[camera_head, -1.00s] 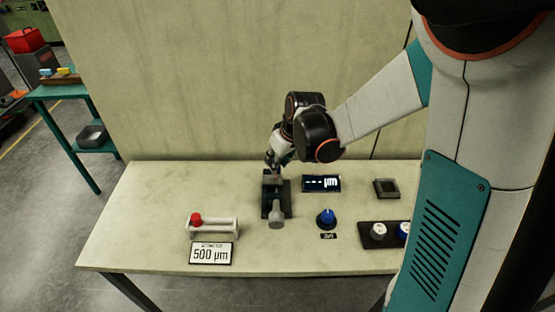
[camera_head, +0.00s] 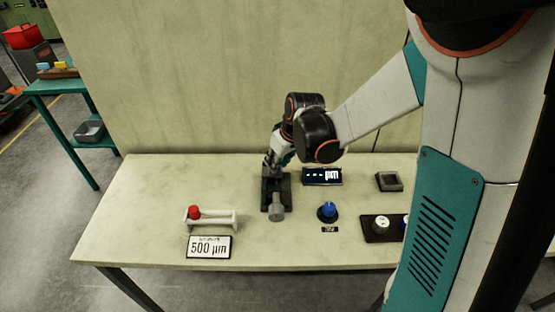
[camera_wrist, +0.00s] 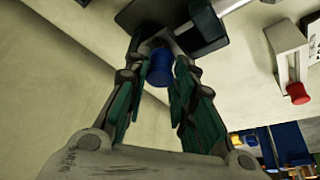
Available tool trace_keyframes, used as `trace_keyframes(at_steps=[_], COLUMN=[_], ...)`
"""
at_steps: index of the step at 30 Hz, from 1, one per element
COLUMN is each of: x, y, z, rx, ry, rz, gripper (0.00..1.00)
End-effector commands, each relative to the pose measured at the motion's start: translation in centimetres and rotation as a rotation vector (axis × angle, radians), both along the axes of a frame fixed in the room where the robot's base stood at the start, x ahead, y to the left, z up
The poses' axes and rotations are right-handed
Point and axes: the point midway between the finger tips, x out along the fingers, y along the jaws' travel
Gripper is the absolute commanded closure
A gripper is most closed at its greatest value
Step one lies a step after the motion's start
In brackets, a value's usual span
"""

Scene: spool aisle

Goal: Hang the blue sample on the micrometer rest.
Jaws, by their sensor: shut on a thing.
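My gripper (camera_wrist: 155,70) is shut on the blue sample (camera_wrist: 159,67), a short blue cylinder between the fingertips. In the head view my gripper (camera_head: 270,175) is over the back of the dark micrometer stand (camera_head: 285,185), and the sample is hidden there. A grey thimble (camera_head: 277,210) sticks out of the stand's front. In the wrist view the stand's dark base (camera_wrist: 145,15) and block (camera_wrist: 204,27) lie just beyond the sample. I cannot tell whether the sample touches the rest.
A white holder (camera_head: 218,221) with a red-ended piece (camera_head: 194,212) stands left, behind a "500 µm" sign (camera_head: 209,247). A display (camera_head: 322,176), blue knob (camera_head: 327,211), small grey tray (camera_head: 389,181) and black tray (camera_head: 377,236) with a white-capped piece (camera_head: 383,222) lie right.

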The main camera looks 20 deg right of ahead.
Motion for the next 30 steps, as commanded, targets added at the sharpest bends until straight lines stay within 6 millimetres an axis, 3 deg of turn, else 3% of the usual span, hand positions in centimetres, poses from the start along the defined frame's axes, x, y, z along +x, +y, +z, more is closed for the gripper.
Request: trace_keyframes(at_steps=[6,7,9,22,30], x=[0.0,0.0,0.0,-0.2,-1.4], y=[0.0,0.0,0.0,0.0,-0.5], z=[-0.9,-0.7,-0.7,-0.3,2.6], rx=[0.0,0.0,0.0,0.0,0.0], ry=[0.0,0.0,0.0,0.0,0.0], rz=[0.0,0.0,0.0,0.0,0.0], gripper=[0.95,0.7,0.54,0.53,0.53])
